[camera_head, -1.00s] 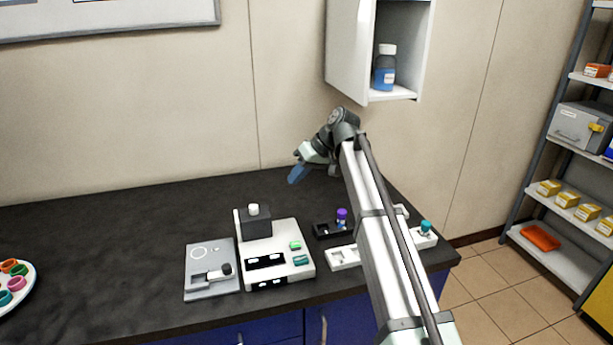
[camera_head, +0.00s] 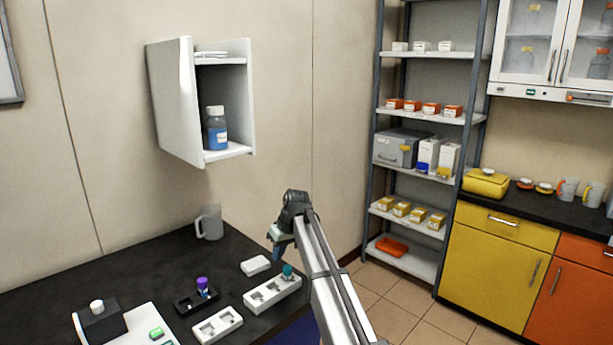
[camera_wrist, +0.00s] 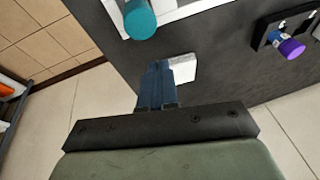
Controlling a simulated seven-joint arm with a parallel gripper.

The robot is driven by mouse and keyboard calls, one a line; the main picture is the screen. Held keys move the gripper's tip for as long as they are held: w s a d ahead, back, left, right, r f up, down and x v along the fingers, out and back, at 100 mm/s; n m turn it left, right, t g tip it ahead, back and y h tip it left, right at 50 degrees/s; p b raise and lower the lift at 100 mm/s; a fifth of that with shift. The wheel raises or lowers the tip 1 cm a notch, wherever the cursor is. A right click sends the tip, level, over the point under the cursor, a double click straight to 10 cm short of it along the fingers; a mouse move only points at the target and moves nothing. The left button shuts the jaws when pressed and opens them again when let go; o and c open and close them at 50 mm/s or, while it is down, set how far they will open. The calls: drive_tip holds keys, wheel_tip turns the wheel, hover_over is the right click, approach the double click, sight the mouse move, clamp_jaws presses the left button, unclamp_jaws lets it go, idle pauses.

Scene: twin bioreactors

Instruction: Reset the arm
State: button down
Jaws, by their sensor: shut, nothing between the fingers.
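My gripper (camera_head: 277,250) is at the end of my arm, above the right end of the dark bench. In the wrist view its blue fingers (camera_wrist: 156,88) are shut together with nothing between them. Below and past the fingertips lies a small white block (camera_wrist: 183,68) on the bench; it also shows in the head view (camera_head: 255,265), left of my gripper. A teal-capped vial (camera_head: 288,271) stands in a white rack (camera_head: 262,298) close to my arm. In the wrist view the teal cap (camera_wrist: 140,19) is at the top, apart from the fingers.
A black holder (camera_head: 184,306) with a purple-capped vial (camera_head: 202,285) and another white rack (camera_head: 217,325) stand to the left. A grey mug (camera_head: 209,223) is at the back. An open wall cabinet (camera_head: 228,155) hangs above. Shelves (camera_head: 425,260) stand right, beyond free floor.

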drive_tip(key=w+d+f+m+h, duration=0.1)
drive_tip(key=d+f, duration=0.4)
drive_tip(key=d, duration=0.4)
drive_tip(key=d+f+m+h, duration=0.15)
drive_tip(key=d+f, duration=0.35)
drive_tip(key=d, duration=0.5)
drive_tip(key=s+d+f, duration=0.3)
drive_tip(key=s+f, duration=0.1)
drive_tip(key=f, duration=0.3)
drive_tip(key=s+d+f+m+g, duration=0.3)
drive_tip(key=s+f+g, duration=0.1)
drive_tip(key=s+f, duration=2.35)
drive_tip(key=s+f+m+g, duration=0.1)
drive_tip(key=s+f, duration=0.3)
drive_tip(key=s, duration=1.1)
drive_tip(key=s+d+f+m+g+h, duration=0.1)
drive_tip(key=s+f+g, duration=0.2)
drive_tip(key=s, duration=1.2)
drive_tip(key=shift+s+f, duration=0.25)
drive_tip(key=shift+f, duration=0.1)
